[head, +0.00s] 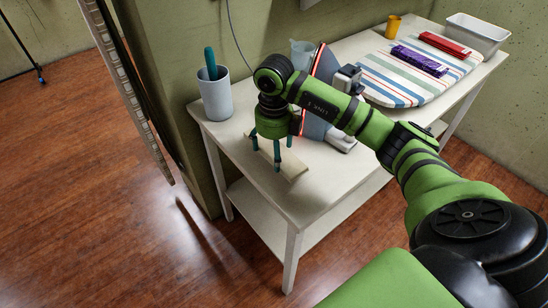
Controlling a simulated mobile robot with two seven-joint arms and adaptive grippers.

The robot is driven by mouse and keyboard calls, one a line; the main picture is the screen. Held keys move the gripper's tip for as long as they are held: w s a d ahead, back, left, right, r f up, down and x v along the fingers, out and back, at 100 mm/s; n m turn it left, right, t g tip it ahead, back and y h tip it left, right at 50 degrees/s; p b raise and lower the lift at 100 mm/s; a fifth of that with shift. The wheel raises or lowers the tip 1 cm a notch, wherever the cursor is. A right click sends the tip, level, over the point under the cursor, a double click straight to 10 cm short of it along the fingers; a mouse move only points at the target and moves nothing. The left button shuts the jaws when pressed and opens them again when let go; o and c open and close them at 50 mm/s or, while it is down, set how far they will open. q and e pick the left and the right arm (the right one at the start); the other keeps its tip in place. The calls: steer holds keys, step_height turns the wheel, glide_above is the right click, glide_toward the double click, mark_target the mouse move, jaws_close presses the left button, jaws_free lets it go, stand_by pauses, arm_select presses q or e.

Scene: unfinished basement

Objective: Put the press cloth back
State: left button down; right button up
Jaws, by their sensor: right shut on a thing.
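My right gripper (272,152) points down over the near left part of the white table (320,195). Its teal fingers are around a flat cream piece (293,166), which looks like the folded press cloth, and are shut on it. The piece is low, at or just above the tabletop; I cannot tell whether it touches. The gripper and wrist hide part of it. A striped ironing board (385,93) lies on the table further right, with a folded purple cloth (420,60) and a folded red cloth (445,44) on it. My left gripper is not in view.
A grey cup (216,101) with a teal handle in it stands at the back left corner. An upright iron (322,72) stands behind my right forearm, near a pale cup (301,48).

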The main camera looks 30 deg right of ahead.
step_height(320, 180, down, 3)
steer(key=shift+f, duration=0.15)
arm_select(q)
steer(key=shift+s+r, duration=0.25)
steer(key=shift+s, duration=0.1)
arm_select(e)
steer(key=shift+f, duration=0.2)
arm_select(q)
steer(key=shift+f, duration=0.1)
arm_select(e)
steer(key=shift+f, duration=0.1)
steer(key=o, duration=0.8)
steer(key=shift+o, duration=0.2)
steer(key=shift+r+p, duration=0.3)
step_height(320, 180, up, 11)
steer(key=shift+f+b, duration=0.1)
steer(key=shift+b, duration=0.65)
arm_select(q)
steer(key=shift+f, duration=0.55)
arm_select(e)
steer(key=shift+r, duration=0.45)
